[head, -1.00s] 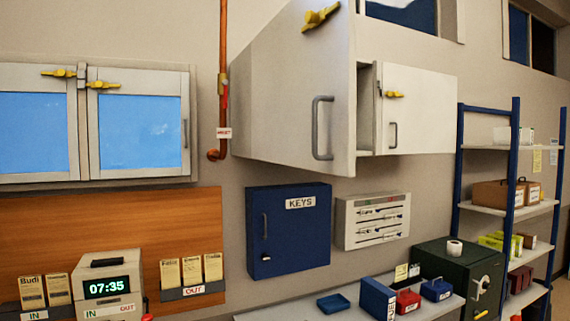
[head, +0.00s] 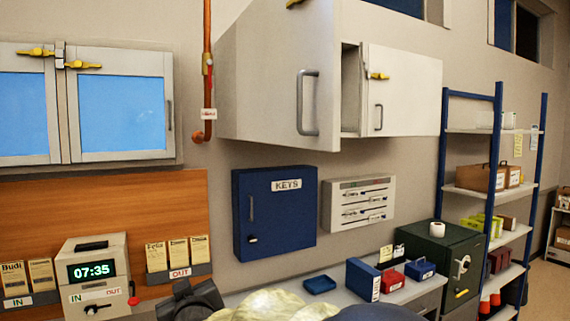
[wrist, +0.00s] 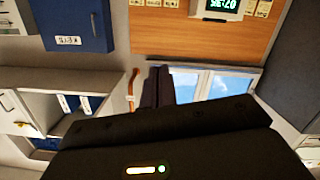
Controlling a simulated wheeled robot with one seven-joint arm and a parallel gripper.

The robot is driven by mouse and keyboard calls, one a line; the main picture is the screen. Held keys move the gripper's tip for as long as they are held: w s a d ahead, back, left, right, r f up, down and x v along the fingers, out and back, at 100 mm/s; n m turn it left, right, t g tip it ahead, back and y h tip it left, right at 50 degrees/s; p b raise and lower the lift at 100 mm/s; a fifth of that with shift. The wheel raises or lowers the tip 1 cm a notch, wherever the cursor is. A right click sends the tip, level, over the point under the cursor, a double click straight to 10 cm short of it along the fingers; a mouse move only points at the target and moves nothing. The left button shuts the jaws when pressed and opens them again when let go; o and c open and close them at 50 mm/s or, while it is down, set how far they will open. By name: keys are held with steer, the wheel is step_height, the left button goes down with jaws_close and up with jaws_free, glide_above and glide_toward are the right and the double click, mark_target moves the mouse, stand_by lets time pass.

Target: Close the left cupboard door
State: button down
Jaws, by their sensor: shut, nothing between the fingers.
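The left cupboard door (head: 275,80) is a pale grey panel with a grey bar handle (head: 307,102). It stands ajar, swung out from the wall cupboard, with a dark gap (head: 350,88) along its right edge. The right cupboard door (head: 402,92) looks shut. My gripper (wrist: 157,85) shows in the wrist view with its dark fingers together and nothing between them. It points toward the wall and touches nothing that I can see. In that view, which is upside down, an open pale cupboard interior (wrist: 35,105) shows at the left. The gripper fingers are not clearly visible in the head view.
A glass-fronted cabinet (head: 120,105) hangs at the left, beside a copper pipe (head: 207,70). A blue key box (head: 273,212) and grey panel (head: 360,203) hang below the cupboard. A counter (head: 335,300) and blue shelving (head: 490,190) stand below and right.

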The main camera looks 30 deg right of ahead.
step_height(320, 180, up, 18)
steer(key=s+m+t+h+b, duration=0.1)
steer(key=m+t+h, duration=0.4)
steer(key=h, duration=0.4)
steer(key=s+d+r+m+g+h, duration=0.2)
steer(key=s+r+m+g+h, duration=0.1)
steer(key=s+m+g+h, duration=0.3)
steer(key=s+d+r+m+g+h+b, duration=0.1)
steer(key=s+d+r+m+g+h, duration=0.2)
steer(key=s+m+g+h, duration=0.4)
steer(key=r+g, duration=0.1)
steer(key=g, duration=0.2)
steer(key=shift+s+m, duration=0.15)
steer(key=shift+m, duration=0.25)
steer(key=shift+d+r+h, duration=0.1)
steer(key=shift+h, duration=0.2)
steer(key=p+x, duration=0.6)
steer(key=x, duration=0.8)
